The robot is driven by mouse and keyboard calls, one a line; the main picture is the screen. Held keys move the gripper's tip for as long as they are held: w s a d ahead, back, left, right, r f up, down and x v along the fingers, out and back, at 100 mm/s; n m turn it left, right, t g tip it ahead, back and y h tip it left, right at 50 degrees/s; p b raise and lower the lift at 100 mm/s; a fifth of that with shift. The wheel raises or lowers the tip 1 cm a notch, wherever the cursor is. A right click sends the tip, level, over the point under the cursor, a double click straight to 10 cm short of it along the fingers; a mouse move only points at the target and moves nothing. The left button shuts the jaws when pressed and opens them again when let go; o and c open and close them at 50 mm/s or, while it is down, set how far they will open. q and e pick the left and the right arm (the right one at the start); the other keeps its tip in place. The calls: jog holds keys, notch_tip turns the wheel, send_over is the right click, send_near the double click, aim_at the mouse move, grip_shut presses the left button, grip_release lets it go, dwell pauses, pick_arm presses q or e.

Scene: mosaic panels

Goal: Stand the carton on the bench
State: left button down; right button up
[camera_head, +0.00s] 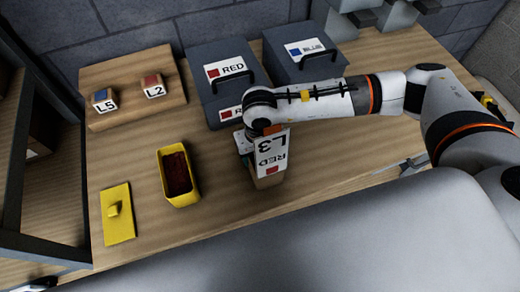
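The carton (268,174) is brown with a white label reading RED L3 and a red mark. It is at the middle of the wooden bench (330,185), in front of the grey boxes. My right arm comes in from the right, and its gripper (246,143) is right at the carton's upper left side. The wrist and the carton hide the fingertips, so their closure does not show. Whether the carton's lower end touches the bench is not clear.
A yellow tub (192,192) with dark red contents and a yellow lid (118,228) are left of the carton. Grey boxes marked RED (200,70) and BLUE (283,68) stand behind. A wooden board (125,110) holds small blocks L5 (103,97) and L2 (152,84). Bare bench lies around the carton.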

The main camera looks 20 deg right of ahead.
jog(key=shift+f, duration=0.1)
jog(key=shift+f+b, duration=0.1)
jog(key=shift+b, duration=0.2)
jog(key=o, duration=1.4)
jog(key=shift+o, duration=0.2)
jog(key=shift+r+p, duration=0.3)
notch_tip(320, 180, up, 12)
jog(key=b, duration=0.4)
jog(key=shift+f, duration=0.1)
